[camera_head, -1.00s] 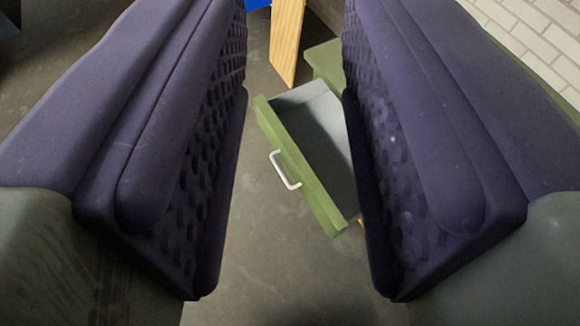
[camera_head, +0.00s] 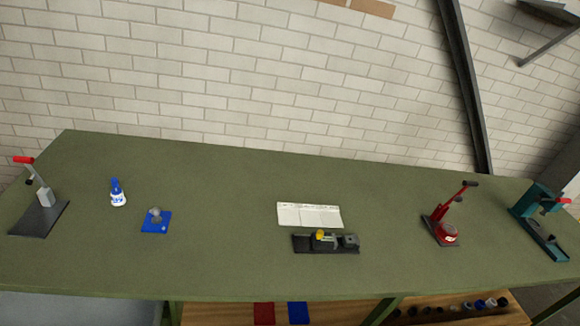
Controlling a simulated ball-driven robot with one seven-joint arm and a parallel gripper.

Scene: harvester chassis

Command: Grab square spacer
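My gripper is not in view in the head camera view now. A green workbench (camera_head: 220,265) spans the view in front of a brick wall. A black fixture (camera_head: 312,246) lies at its middle with a small yellow part (camera_head: 320,235) and a dark grey squarish block (camera_head: 350,241) on its right end. I cannot tell whether this block is the square spacer; it is too small to make out. No other thing on the bench is clearly a square spacer.
A white sheet or tray (camera_head: 309,214) lies behind the fixture. A press (camera_head: 42,200), blue-white bottle (camera_head: 117,193) and blue plate (camera_head: 156,222) stand left. A red tool (camera_head: 446,228) and teal press (camera_head: 541,220) stand right. A wooden shelf (camera_head: 345,310) holds red and blue pieces. The bench front is clear.

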